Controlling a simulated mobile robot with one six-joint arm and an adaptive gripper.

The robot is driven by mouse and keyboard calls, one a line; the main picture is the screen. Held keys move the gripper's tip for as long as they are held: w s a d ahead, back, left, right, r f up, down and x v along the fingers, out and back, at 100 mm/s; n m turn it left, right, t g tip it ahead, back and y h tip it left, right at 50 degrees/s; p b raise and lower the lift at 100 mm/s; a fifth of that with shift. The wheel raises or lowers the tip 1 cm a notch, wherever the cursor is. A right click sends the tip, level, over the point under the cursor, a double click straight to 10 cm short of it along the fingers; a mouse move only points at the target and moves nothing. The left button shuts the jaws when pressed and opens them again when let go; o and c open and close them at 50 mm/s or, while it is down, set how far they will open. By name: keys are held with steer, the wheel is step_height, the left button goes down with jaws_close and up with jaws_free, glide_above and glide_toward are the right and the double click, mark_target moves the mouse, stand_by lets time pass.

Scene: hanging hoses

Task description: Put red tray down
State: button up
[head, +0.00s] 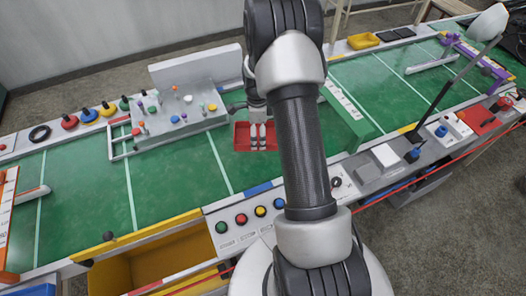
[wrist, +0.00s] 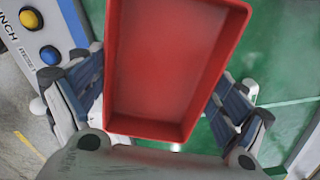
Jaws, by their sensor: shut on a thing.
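The red tray (head: 241,138) is a shallow rectangular tray over the green work surface, left of my arm in the head view. In the wrist view the red tray (wrist: 170,65) fills the middle, looks empty, and its top edge is cut off. My gripper (head: 258,136) is shut on the tray. In the wrist view my gripper (wrist: 164,88) has its blue-grey finger pads on the left and right sides of the tray. Whether the tray's underside touches the green surface cannot be told.
A grey pegboard fixture (head: 180,112) stands left of the tray. A green raised block (head: 346,118) is to the right. A panel of coloured buttons (head: 248,222) lies along the near edge. Green surface (head: 178,178) is clear to the near left.

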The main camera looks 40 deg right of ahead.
mark_target(259, 157)
step_height(259, 157, down, 11)
steer(key=b, duration=0.2)
steer(key=shift+f+b, duration=0.1)
steer(key=shift+b, duration=0.2)
steer(key=shift+f, duration=0.15)
steer(key=o, duration=0.7)
steer(key=shift+c, duration=0.2)
steer(key=shift+o, duration=0.8)
